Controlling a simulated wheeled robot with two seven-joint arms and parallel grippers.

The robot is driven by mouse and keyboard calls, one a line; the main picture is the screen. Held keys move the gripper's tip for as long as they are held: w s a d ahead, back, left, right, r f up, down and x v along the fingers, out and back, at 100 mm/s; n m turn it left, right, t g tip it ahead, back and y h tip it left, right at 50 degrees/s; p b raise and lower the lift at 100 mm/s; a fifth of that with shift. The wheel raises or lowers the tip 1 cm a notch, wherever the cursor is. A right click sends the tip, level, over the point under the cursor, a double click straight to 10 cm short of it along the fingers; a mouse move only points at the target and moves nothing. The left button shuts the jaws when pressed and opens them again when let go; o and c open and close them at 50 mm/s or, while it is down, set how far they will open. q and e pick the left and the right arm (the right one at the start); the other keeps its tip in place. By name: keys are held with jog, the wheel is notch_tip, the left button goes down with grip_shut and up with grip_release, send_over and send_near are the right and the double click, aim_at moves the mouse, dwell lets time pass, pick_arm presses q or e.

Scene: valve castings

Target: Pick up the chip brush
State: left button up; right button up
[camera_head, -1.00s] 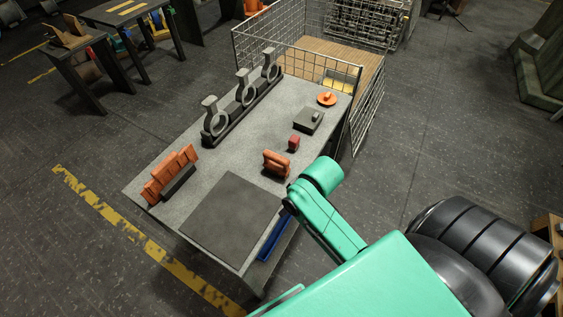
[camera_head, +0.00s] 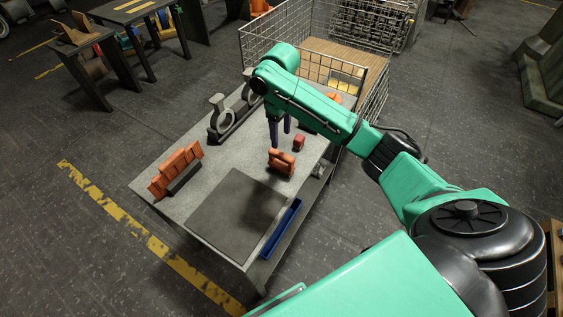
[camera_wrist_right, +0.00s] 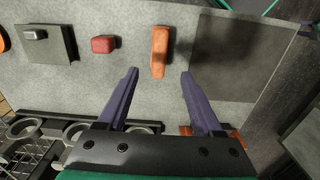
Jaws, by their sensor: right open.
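An orange block-like thing with a handle-shaped top (camera_head: 281,161) lies on the grey table; I take it for the chip brush, though its bristles cannot be made out. In the right wrist view it is a narrow orange bar (camera_wrist_right: 160,50) just beyond the fingertips, lined up with the gap between them. My right gripper (camera_head: 280,139) points down over the table, beside and behind the orange thing in the head view. It also shows in the right wrist view (camera_wrist_right: 160,72), open and empty, its two dark fingers apart. My left gripper is not in view.
A small red block (camera_head: 299,142) sits close to the right gripper. Grey ring castings (camera_head: 219,117) stand along the back-left edge. A wire cage (camera_head: 375,95) stands behind.

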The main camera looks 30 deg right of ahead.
aim_at(281, 154)
notch_tip(281, 154, down, 12)
jog(key=shift+d+r+p, duration=0.1)
jog(key=shift+p, duration=0.45)
grip_shut()
